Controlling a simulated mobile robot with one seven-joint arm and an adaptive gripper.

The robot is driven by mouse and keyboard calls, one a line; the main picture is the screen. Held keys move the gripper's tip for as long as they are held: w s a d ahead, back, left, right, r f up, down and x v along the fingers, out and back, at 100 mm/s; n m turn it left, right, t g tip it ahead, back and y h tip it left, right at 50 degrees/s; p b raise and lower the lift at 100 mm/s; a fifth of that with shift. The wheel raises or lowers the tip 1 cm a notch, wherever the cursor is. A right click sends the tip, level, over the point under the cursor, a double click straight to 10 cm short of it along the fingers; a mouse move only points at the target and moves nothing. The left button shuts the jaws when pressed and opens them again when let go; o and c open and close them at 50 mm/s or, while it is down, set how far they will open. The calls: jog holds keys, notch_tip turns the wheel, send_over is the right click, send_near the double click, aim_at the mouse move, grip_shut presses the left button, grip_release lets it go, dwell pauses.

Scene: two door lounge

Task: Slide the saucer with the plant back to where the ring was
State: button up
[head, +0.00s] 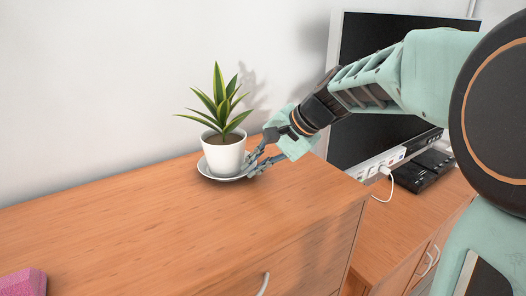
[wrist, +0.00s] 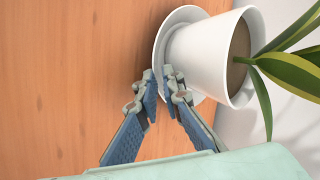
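A white saucer (head: 207,172) stands on the wooden cabinet top near the wall, and also shows in the wrist view (wrist: 160,38). On it is a white pot with a green spiky plant (head: 223,156), upright; the pot also shows in the wrist view (wrist: 205,55). My gripper (head: 256,166) reaches in from the right at the saucer's right edge. In the wrist view its fingertips (wrist: 160,82) are close together, one on each side of the saucer's rim, with the rim between them. I see no ring on the visible wood; the surface under the saucer is hidden.
The cabinet top (head: 130,225) is clear to the left of the saucer and in front of it. A pink object (head: 22,283) lies at the lower left corner. A white wall stands close behind. A lower cabinet with a screen (head: 385,45) and black boxes is at the right.

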jog(key=shift+w+a+f, duration=0.1)
jog(key=shift+a+f, duration=0.15)
jog(key=shift+f, duration=0.1)
grip_shut()
jog(key=shift+d, duration=0.15)
jog(key=shift+d, duration=0.95)
